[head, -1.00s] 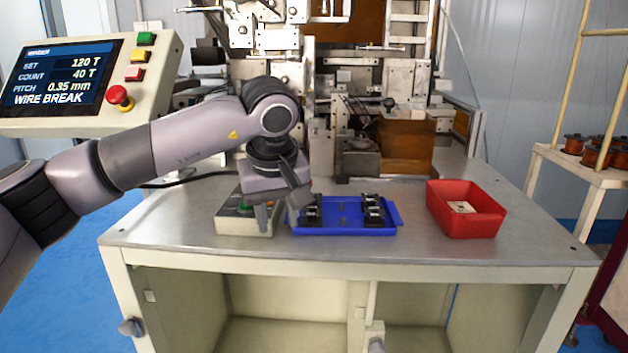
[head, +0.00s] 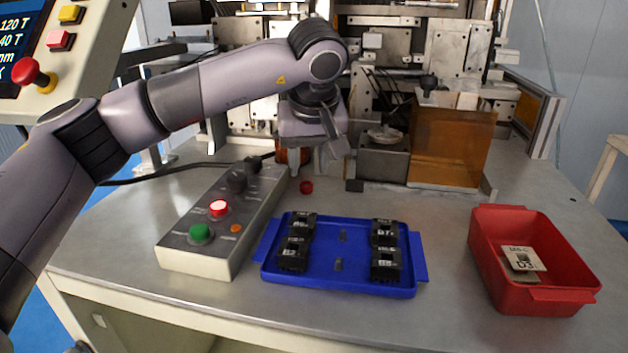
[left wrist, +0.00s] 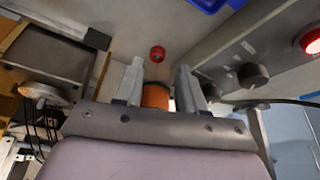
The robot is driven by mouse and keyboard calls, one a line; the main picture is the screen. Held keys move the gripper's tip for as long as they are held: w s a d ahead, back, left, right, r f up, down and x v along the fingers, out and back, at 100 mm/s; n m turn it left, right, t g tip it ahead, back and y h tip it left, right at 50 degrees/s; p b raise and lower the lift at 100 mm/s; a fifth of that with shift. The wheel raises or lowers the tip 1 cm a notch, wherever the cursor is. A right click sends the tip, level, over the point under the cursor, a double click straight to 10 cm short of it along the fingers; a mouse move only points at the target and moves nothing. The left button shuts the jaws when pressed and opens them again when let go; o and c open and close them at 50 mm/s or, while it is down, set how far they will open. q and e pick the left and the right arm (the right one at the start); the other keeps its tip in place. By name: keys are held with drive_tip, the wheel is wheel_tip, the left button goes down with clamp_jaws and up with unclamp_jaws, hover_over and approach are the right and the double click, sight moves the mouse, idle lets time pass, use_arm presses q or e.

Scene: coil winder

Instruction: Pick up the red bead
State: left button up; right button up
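A small red bead (head: 306,187) lies on the grey metal table, behind the blue tray and right of the control box. It also shows in the left wrist view (left wrist: 157,53), beyond and between my fingertips. My left gripper (head: 314,168) is over the table just behind the bead. In the left wrist view its two fingers (left wrist: 158,80) are apart, with nothing held between them. A copper-coloured spool (left wrist: 155,95) shows between the fingers, farther down; in the head view it is partly hidden behind my gripper (head: 290,156). My right gripper is not in view.
A control box (head: 195,258) with lit red and green buttons stands at left. A blue tray (head: 340,283) holds several black bobbins. A red bin (head: 540,300) with card tags stands at right. The winder's orange guard (head: 452,148) is behind. Bare table lies around the bead.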

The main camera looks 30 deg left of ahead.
sight(306, 185)
use_arm(q)
drive_tip(key=shift+x, duration=0.95)
drive_tip(key=shift+w+a+f, duration=0.25)
drive_tip(key=shift+w+f, duration=0.15)
drive_tip(key=shift+f, duration=0.2)
drive_tip(key=shift+w+a+f, duration=0.3)
drive_tip(key=shift+w+f, duration=0.05)
drive_tip(key=shift+f, duration=0.3)
drive_tip(key=shift+w+a+f, duration=0.25)
drive_tip(key=shift+w+f, duration=0.15)
drive_tip(key=shift+f, duration=0.2)
clamp_jaws()
